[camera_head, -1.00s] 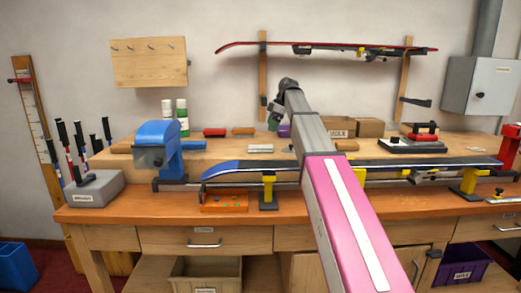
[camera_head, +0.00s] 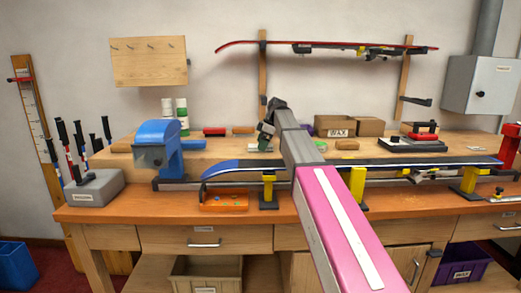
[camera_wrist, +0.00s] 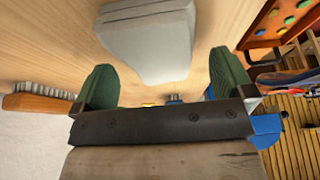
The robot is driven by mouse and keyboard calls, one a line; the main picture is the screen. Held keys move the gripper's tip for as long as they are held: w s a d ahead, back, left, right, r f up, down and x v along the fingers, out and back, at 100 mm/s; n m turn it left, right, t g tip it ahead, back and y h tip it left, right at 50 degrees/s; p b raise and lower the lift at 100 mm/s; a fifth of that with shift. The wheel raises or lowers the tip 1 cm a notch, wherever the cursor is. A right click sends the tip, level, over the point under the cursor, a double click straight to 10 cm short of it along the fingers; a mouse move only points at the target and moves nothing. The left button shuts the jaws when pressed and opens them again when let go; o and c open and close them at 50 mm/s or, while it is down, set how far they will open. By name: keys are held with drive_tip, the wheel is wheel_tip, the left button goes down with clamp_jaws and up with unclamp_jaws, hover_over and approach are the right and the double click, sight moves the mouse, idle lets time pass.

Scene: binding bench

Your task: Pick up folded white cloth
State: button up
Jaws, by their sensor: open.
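The folded white cloth (camera_head: 255,148) lies on the raised wooden shelf at the back of the bench, partly hidden by my gripper in the head view. In the wrist view the cloth (camera_wrist: 150,42) is a pale, layered slab at the top centre. My gripper (camera_head: 265,136) hangs just above or beside it. In the wrist view its two green fingers (camera_wrist: 165,88) are spread apart, with the cloth ahead of them and roughly between them. Nothing is held.
A wooden-handled brush (camera_wrist: 40,102) lies to the left in the wrist view. An orange tray of coloured bits (camera_head: 223,201) sits on the lower bench. Cardboard boxes (camera_head: 368,127) are to the right.

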drive_tip(key=shift+a+f, duration=0.2)
drive_tip(key=shift+f, duration=0.25)
drive_tip(key=c, duration=1)
drive_tip(key=shift+o, duration=0.2)
drive_tip(key=shift+r, duration=0.15)
drive_tip(key=shift+r, duration=0.55)
wheel_tip(320, 180, up, 3)
drive_tip(key=shift+f, duration=0.1)
drive_tip(key=s+a+r, duration=0.7)
drive_tip(key=a, duration=0.2)
drive_tip(key=shift+s, duration=0.25)
drive_tip(key=shift+o, duration=0.9)
drive_tip(key=shift+c, duration=0.5)
